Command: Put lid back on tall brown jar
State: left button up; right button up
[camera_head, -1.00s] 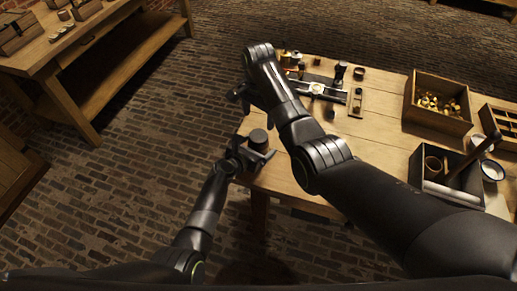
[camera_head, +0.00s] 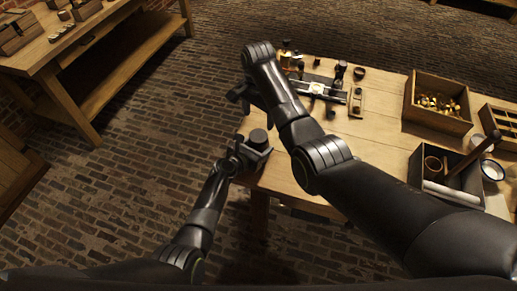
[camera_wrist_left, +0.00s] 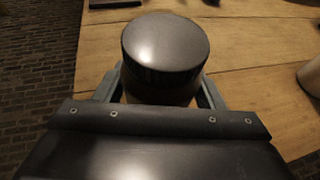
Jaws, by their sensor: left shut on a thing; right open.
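A dark round lid (camera_wrist_left: 165,45) with a ribbed edge sits on top of the jar in the left wrist view. A narrow strip of the brown jar (camera_wrist_left: 160,98) shows below it; the rest is hidden. I cannot tell whether the lid is fully seated. In the head view the dark lid (camera_head: 259,137) is at the table's near left corner. My left gripper (camera_head: 252,153) is shut around the jar, its fingers on either side below the lid. My right gripper (camera_head: 239,94) is open and empty, above and left of the jar near the table's left edge.
The wooden table (camera_head: 375,130) has a tool rack (camera_head: 325,90) with small items at its back left. A wooden box (camera_head: 438,100) and a dark bin (camera_head: 440,190) stand to the right. My right arm crosses over the table's near middle.

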aim_at(258, 135)
pick_arm(q)
grip_shut()
pick_arm(e)
jog(key=shift+n, duration=0.3)
jog(key=shift+c, duration=0.5)
jog(key=n, duration=0.3)
jog(key=shift+n, duration=0.3)
jog(key=n, duration=0.4)
jog(key=shift+n, duration=0.3)
jog(key=n, duration=0.4)
jog(key=shift+n, duration=0.4)
jog(key=shift+f, duration=4)
